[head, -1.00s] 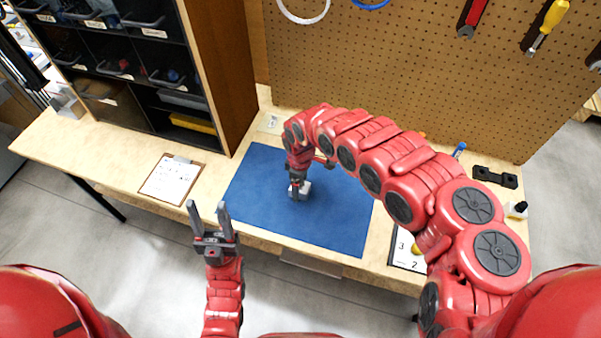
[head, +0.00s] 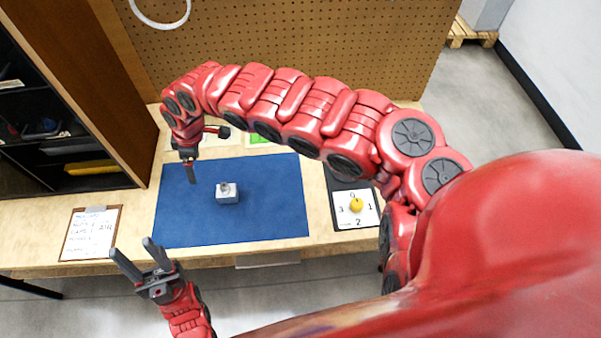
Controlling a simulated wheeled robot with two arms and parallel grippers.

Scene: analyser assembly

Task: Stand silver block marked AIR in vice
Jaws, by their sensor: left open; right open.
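A small silver block (head: 227,196) sits on the blue mat (head: 270,220), with a small round fitting on top. Any AIR marking is too small to read. I cannot make out a vice in this view; my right arm hides part of the table's back. My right gripper (head: 190,172) points down over the mat's left part, to the left of the block and apart from it, open and empty. My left gripper (head: 136,256) is open and empty at the table's front edge, left of the mat.
A clipboard (head: 90,234) lies left of the mat. A numbered dial card (head: 345,222) with a yellow knob (head: 356,204) lies to the right. A dark shelf unit (head: 90,165) stands at the left, a pegboard (head: 300,45) behind. The mat around the block is clear.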

